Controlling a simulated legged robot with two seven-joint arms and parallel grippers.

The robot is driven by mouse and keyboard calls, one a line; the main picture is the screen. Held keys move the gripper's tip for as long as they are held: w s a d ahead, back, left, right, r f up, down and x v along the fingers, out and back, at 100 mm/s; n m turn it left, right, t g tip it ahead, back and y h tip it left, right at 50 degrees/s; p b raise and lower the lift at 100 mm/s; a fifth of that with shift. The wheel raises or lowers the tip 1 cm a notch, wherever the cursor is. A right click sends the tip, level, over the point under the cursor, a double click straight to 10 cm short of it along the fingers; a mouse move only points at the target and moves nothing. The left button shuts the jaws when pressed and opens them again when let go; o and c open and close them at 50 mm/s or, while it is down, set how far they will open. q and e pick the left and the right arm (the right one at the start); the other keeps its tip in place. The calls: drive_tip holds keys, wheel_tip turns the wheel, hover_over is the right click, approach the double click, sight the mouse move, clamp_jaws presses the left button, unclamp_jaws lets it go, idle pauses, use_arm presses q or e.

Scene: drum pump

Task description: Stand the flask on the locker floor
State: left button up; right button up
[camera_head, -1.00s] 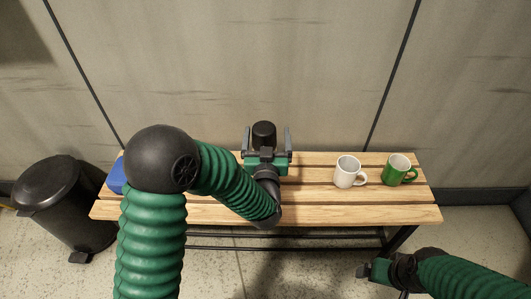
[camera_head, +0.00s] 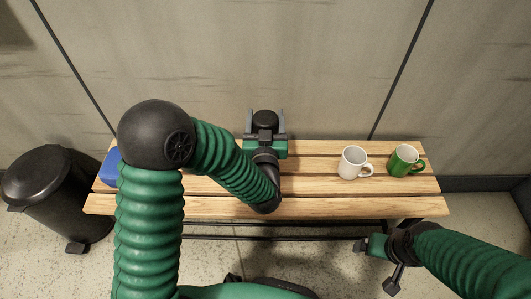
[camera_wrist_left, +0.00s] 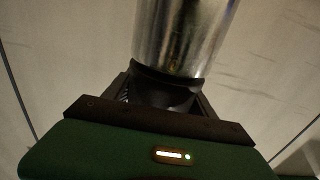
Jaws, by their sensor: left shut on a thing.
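The flask is a bright metal cylinder (camera_wrist_left: 185,35) in the left wrist view. In the head view only its black top (camera_head: 265,118) shows, above the back edge of the bench. My left gripper (camera_head: 265,114) is shut on the flask, with one finger on each side of it. The flask's lower part is hidden behind the gripper and wrist, so I cannot tell whether it touches the bench. My right gripper (camera_head: 375,266) is low at the right, in front of the bench, with its fingers apart and nothing between them. No locker is recognisable in these views.
A slatted wooden bench (camera_head: 325,205) stands against the panelled wall. A white mug (camera_head: 352,163) and a green mug (camera_head: 404,162) stand on its right part. A blue object (camera_head: 110,168) sits at its left end, partly behind my arm. A black bin (camera_head: 45,195) stands at the left.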

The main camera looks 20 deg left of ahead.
use_arm(q)
drive_tip(key=shift+d+r, duration=0.1)
drive_tip(key=shift+d, duration=0.3)
clamp_jaws()
drive_tip(key=shift+a, duration=0.2)
